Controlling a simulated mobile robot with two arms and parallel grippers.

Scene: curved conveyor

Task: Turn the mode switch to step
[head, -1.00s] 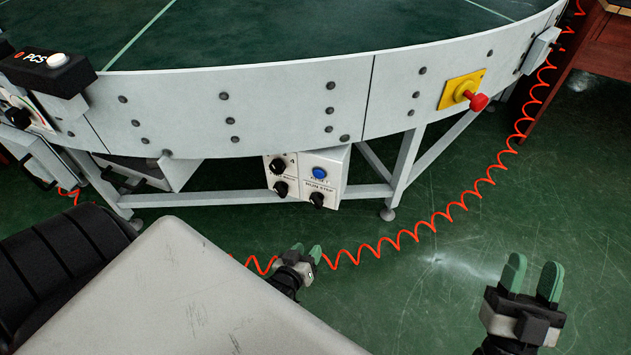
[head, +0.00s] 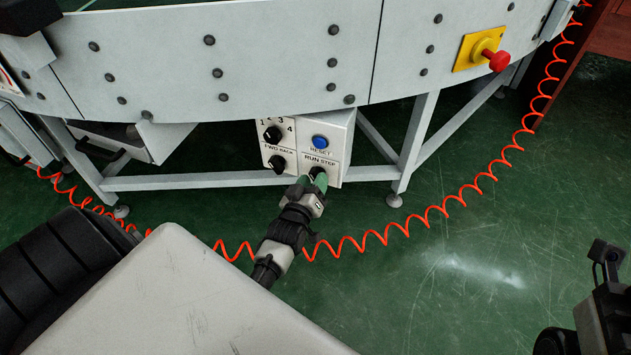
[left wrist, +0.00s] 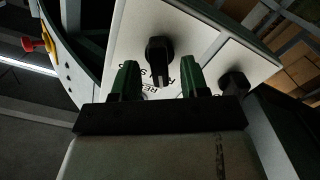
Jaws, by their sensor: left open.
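The mode switch is a black knob (head: 319,176) under the RUN STEP label, at the lower right of a white control box (head: 338,146) below the conveyor. In the head view my left gripper (head: 312,184) is at this knob and partly covers it. In the left wrist view the knob (left wrist: 160,58) shows between the two green fingertips of the open left gripper (left wrist: 160,80), with a gap on each side. I cannot tell which label the knob points at. My right arm's end (head: 603,285) is at the right edge; its fingers are not clearly seen.
The box also bears a blue RESET button (head: 320,142) and two other black knobs (head: 272,134). A red emergency button (head: 497,60) sits on the conveyor's side. An orange coiled hose (head: 440,208) crosses the green floor. A frame leg (head: 416,140) stands right of the box.

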